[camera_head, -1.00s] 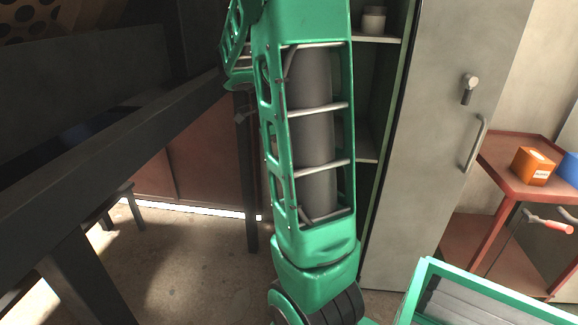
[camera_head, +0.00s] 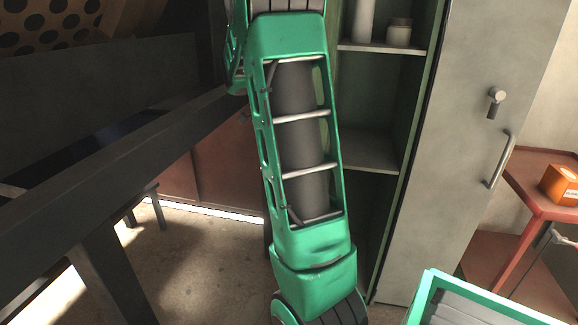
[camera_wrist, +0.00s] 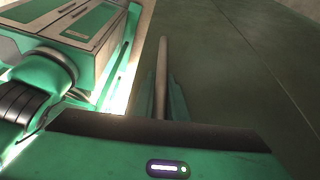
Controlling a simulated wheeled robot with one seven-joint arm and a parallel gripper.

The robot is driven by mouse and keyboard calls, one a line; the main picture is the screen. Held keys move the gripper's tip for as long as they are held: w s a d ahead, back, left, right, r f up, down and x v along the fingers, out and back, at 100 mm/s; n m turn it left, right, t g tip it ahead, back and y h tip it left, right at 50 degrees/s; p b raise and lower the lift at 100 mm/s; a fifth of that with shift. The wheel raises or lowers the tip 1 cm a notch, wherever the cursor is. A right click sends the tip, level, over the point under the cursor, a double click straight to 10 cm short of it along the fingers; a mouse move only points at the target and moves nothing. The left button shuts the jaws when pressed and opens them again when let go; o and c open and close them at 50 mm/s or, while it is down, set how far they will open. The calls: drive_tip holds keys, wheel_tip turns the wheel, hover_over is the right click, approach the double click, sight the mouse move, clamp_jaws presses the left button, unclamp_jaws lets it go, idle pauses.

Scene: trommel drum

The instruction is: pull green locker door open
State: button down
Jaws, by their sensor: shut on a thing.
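In the wrist view my gripper (camera_wrist: 163,98) is shut on a slim upright bar, the door handle (camera_wrist: 162,62). A dark green panel, the locker door (camera_wrist: 235,75), fills the right side of that view beside the handle. In the head view the locker compartment stands open, with shelves (camera_head: 368,150) showing inside. My green arm covers its left part, and the held door cannot be made out there.
A grey locker door (camera_head: 450,160) with a knob and a handle (camera_head: 502,160) is right of the opening. A red table (camera_head: 540,195) with an orange box (camera_head: 562,185) stands further right. Dark beams (camera_head: 120,150) run along the left. Jars (camera_head: 399,32) stand on the upper shelf.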

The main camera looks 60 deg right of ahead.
drive_tip(key=c, duration=2)
unclamp_jaws()
drive_tip(key=shift+a, duration=0.1)
drive_tip(key=shift+c, duration=0.2)
drive_tip(key=shift+r, duration=0.1)
drive_tip(key=v, duration=1)
drive_tip(key=shift+w+r, duration=0.25)
